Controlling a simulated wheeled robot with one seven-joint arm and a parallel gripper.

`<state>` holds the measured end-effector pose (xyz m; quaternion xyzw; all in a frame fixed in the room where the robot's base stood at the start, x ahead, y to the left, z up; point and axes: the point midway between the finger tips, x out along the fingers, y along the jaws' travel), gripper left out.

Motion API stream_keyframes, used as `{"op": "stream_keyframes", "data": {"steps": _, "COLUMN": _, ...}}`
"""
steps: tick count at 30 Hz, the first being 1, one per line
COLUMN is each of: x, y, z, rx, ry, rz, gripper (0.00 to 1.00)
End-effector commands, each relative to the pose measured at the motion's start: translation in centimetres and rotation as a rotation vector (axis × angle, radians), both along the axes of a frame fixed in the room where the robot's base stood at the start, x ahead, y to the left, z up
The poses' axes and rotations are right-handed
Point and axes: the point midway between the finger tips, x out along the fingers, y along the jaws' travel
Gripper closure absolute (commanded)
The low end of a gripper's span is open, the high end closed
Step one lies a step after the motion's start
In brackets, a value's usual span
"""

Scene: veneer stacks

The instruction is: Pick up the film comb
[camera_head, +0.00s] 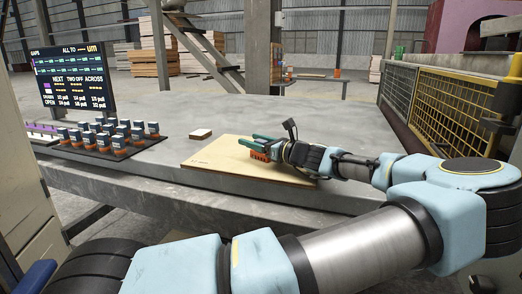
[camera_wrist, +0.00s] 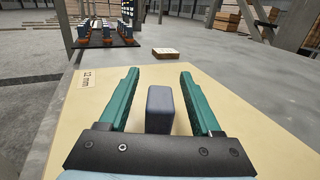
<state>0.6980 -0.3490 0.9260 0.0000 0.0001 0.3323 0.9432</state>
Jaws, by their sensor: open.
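A film comb with a grey-blue block handle (camera_wrist: 160,108) stands on the pale veneer board, between my fingers in the wrist view. Its orange-red lower part (camera_head: 259,156) shows below my fingers in the head view. My gripper (camera_wrist: 158,74) has two green fingers, spread wide, one on each side of the handle with a gap to each. In the head view my gripper (camera_head: 262,143) is low over the board. The comb's lower part is hidden in the wrist view.
The veneer board (camera_head: 205,160) carries a "12 mm" label. A small pale block (camera_head: 200,134) lies behind it. A dark rack (camera_head: 105,146) with several similar combs stands left, before a display screen (camera_head: 75,80). A yellow-framed mesh guard (camera_head: 440,105) stands right.

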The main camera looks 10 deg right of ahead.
Motion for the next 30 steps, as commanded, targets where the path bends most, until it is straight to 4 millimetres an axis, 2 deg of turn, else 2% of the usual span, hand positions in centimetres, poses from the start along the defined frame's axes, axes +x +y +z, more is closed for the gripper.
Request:
{"op": "stream_keyframes", "data": {"steps": 2, "x": -0.01, "y": -0.02, "z": -0.01, "rx": 0.000, "ry": 0.000, "rz": 0.000, "gripper": 0.36}}
{"op": "stream_keyframes", "data": {"steps": 19, "x": -0.03, "y": -0.04, "z": 0.00, "rx": 0.000, "ry": 0.000, "rz": 0.000, "gripper": 1.00}}
{"op": "stream_keyframes", "data": {"steps": 30, "x": -0.03, "y": -0.04, "z": 0.02, "rx": 0.000, "ry": 0.000, "rz": 0.000, "gripper": 1.00}}
